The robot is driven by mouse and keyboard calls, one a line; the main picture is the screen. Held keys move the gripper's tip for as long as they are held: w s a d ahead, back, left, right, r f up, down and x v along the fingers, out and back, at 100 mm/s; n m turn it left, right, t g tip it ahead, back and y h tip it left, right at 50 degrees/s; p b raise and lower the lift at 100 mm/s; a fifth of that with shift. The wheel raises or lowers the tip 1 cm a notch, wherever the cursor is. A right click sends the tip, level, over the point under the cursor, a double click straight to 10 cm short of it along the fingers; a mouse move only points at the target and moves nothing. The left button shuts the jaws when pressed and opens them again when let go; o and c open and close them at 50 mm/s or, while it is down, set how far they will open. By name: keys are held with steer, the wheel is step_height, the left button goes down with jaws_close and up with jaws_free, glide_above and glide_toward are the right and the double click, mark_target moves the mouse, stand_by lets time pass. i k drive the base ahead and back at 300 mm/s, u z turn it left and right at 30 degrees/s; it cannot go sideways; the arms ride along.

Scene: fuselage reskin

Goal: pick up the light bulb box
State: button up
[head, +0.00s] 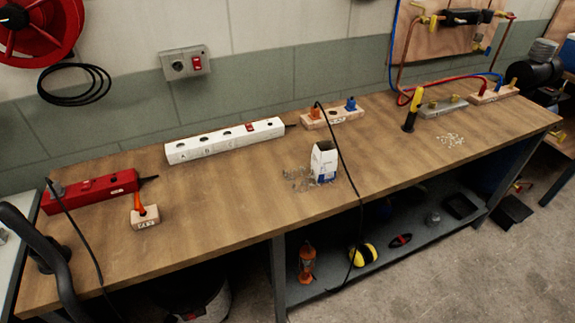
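The light bulb box (324,163) is a small white carton with a blue lower part. It stands upright near the front edge of the wooden workbench (240,185), right of its middle. Its top looks open. Several small clear pieces, perhaps bulbs (299,180), lie loose just left of it. A thin black cable (345,165) passes close by its right side and hangs over the bench edge. I cannot tell whether it touches the box. My gripper is not in view.
A white power strip (225,140) lies behind the box, and a wooden block with orange and blue plugs (332,116) stands farther back. A lower shelf (385,252) holds tools.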

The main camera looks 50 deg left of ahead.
mark_target(325, 158)
steer(key=u, duration=1.9)
steer(key=k, duration=0.5)
steer(key=u, duration=2.05)
steer(key=i, duration=1.6)
steer(key=z, duration=2.25)
steer(key=i, duration=0.2)
steer(key=z, duration=0.2)
